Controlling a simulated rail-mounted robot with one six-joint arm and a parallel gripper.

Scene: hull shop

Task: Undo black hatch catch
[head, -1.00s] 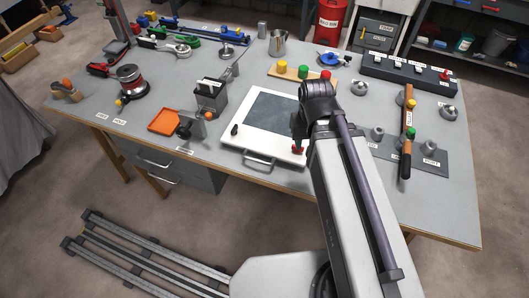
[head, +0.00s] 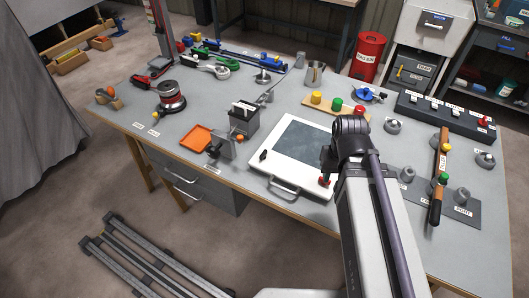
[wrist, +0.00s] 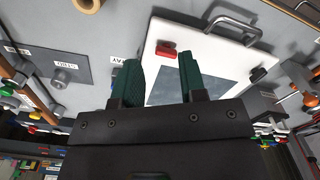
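The hatch is a white panel (head: 268,168) with a dark grey window and a metal handle on its near edge. The black catch (head: 263,155) sits at its left corner and also shows in the wrist view (wrist: 258,73), right of the fingers. A red catch (head: 325,181) sits at the hatch's near right corner; in the wrist view it (wrist: 166,50) appears just beyond the gap between the fingertips. My gripper (wrist: 158,60) has two green fingers, spread apart with nothing between them. In the head view my arm mostly hides it.
An orange tray (head: 196,138) and a grey holder (head: 243,116) stand left of the hatch. A board with coloured knobs (head: 336,108) lies behind it. A wooden-handled bar (head: 437,190) and grey posts stand to the right.

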